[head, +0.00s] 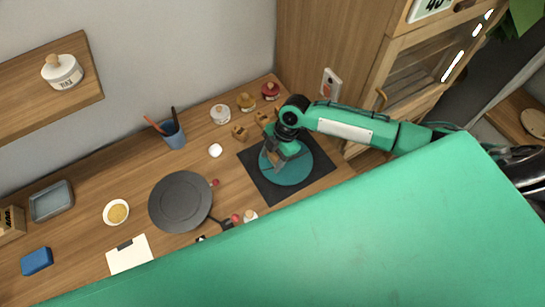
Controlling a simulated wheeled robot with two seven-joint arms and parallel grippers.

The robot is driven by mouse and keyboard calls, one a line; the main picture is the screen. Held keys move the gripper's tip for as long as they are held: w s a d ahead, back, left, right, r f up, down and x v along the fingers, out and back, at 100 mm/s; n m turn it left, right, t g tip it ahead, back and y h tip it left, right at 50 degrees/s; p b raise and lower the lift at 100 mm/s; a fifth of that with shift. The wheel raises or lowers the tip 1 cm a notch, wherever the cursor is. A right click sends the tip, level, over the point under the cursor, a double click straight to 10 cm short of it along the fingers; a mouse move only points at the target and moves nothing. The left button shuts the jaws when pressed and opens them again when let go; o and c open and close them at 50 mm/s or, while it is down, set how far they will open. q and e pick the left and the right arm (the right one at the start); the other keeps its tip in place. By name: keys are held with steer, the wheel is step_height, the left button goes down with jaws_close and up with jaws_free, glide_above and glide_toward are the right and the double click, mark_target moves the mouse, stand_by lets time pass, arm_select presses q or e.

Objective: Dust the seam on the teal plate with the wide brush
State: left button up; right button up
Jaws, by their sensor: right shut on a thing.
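The teal plate (298,170) lies on a dark square mat (257,178) at the right of the wooden worktop. My right gripper (277,160) is over the left part of the plate, pointing down, shut on a small tool that I take to be the wide brush. The tool is mostly hidden by the gripper, and I cannot tell whether it touches the plate. The gripper also covers part of the plate, and no seam is clear at this size. My left gripper is not in view.
A blue cup (173,140) with upright handles, a dark round pan (180,202) and a white bowl of gold powder (116,219) stand left of the mat. Small jars (220,115) and wooden blocks stand behind it. A cabinet (400,60) rises at the right.

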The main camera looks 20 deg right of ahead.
steer(key=shift+r, duration=0.1)
step_height(320, 180, up, 4)
steer(key=p, duration=0.4)
steer(key=shift+r, duration=0.2)
steer(key=shift+f, duration=0.1)
stand_by(0.4)
